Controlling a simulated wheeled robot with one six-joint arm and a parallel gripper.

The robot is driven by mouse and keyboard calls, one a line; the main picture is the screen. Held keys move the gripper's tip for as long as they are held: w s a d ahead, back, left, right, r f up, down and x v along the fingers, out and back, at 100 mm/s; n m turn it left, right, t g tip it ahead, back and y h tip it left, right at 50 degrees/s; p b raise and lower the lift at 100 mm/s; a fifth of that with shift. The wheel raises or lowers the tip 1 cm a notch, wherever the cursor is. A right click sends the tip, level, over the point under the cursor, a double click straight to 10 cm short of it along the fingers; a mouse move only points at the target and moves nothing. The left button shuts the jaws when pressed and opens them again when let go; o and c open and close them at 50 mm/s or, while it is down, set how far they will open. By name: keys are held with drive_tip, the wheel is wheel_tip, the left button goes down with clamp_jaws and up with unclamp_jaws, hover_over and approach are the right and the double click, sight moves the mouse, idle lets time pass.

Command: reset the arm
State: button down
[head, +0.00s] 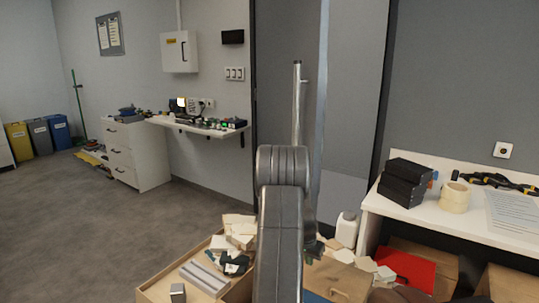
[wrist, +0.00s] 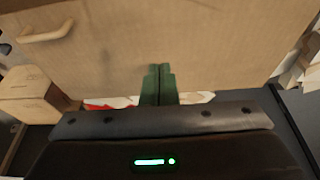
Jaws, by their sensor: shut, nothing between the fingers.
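My gripper (wrist: 158,84) shows in the wrist view as two green fingers pressed together, with nothing between them. The fingers point at a broad tan panel (wrist: 220,45) that fills most of the view; I cannot tell the gap between them. In the head view my dark arm stands upright in the middle and hides part of what lies behind it. The gripper itself is not clear in the head view.
An open carton (head: 151,291) with white blocks lies low, left of my arm. A white table (head: 455,225) at right bears black boxes (head: 404,183) and tape rolls (head: 455,197). A red item (head: 405,270) lies below it. Grey floor (head: 90,235) is clear at left.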

sight(309, 275)
wheel_tip(309, 275, up, 7)
drive_tip(key=p, duration=0.3)
wheel_tip(309, 275, down, 12)
drive_tip(key=b, duration=0.6)
drive_tip(key=shift+r, duration=0.15)
drive_tip(key=shift+w+d+r+p, duration=0.1)
drive_tip(key=shift+r+p, duration=0.5)
drive_tip(key=shift+p, duration=0.05)
drive_tip(key=shift+w+d+r+p, duration=0.1)
drive_tip(key=shift+r+p, duration=0.45)
drive_tip(key=shift+p, duration=0.05)
drive_tip(key=p, duration=0.1)
drive_tip(key=r+p, duration=0.1)
drive_tip(key=w+r+p, duration=0.1)
drive_tip(key=shift+d+r, duration=0.25)
drive_tip(key=shift+d, duration=0.05)
drive_tip(key=w+d+r+p, duration=0.3)
drive_tip(key=w+d, duration=0.2)
drive_tip(key=w, duration=0.2)
drive_tip(key=w+d+r+p, duration=0.2)
drive_tip(key=w+d, duration=0.3)
drive_tip(key=w, duration=0.3)
wheel_tip(309, 275, up, 10)
drive_tip(key=p, duration=0.4)
drive_tip(key=shift+f, duration=0.2)
